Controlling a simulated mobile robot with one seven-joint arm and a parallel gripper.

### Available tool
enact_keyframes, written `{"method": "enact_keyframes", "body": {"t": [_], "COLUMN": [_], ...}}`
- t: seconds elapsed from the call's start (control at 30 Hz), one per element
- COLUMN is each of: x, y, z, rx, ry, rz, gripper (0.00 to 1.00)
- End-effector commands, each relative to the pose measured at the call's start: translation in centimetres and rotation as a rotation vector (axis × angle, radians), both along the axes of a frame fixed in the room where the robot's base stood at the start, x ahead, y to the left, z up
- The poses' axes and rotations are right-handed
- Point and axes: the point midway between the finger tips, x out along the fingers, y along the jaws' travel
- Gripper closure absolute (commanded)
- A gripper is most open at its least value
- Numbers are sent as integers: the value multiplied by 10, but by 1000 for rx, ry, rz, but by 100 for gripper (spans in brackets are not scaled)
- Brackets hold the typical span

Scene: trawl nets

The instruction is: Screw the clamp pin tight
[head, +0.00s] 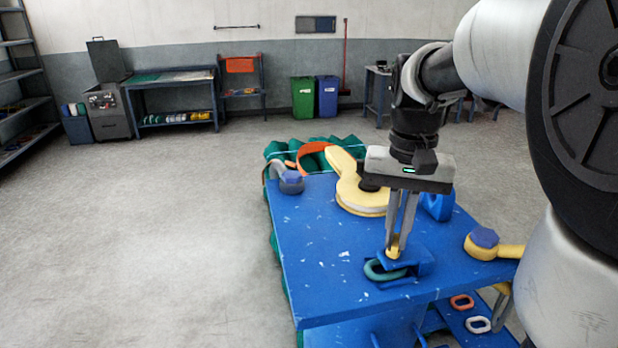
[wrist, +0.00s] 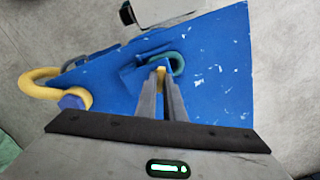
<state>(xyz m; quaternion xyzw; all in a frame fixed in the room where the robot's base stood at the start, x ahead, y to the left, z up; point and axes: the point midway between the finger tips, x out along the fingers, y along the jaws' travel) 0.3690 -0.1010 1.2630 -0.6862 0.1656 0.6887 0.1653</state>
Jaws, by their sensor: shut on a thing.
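My gripper (head: 396,236) points down over the blue table, its two long fingers shut on a small yellow pin (head: 393,247). I take this to be the clamp pin; it also shows between the fingertips in the wrist view (wrist: 161,70). The pin stands at a blue clamp bracket (head: 424,264) fixed near the table's front. A dark green ring link (head: 372,272) lies at the bracket, partly under it; it shows in the wrist view too (wrist: 179,64). The fingers hide part of the pin, and I cannot tell how deep it sits.
Red (head: 462,302) and white (head: 478,324) links lie lower down. The table's left part is clear.

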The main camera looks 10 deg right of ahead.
Motion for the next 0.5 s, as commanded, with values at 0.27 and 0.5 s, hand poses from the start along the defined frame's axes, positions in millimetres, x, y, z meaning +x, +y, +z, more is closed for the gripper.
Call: {"method": "enact_keyframes", "body": {"t": [0.27, 0.5], "x": [2, 2], "y": [-1, -1], "z": [5, 6], "rx": [-2, -1], "ry": [-12, -12], "rz": [-262, -490], "gripper": [100, 100]}}
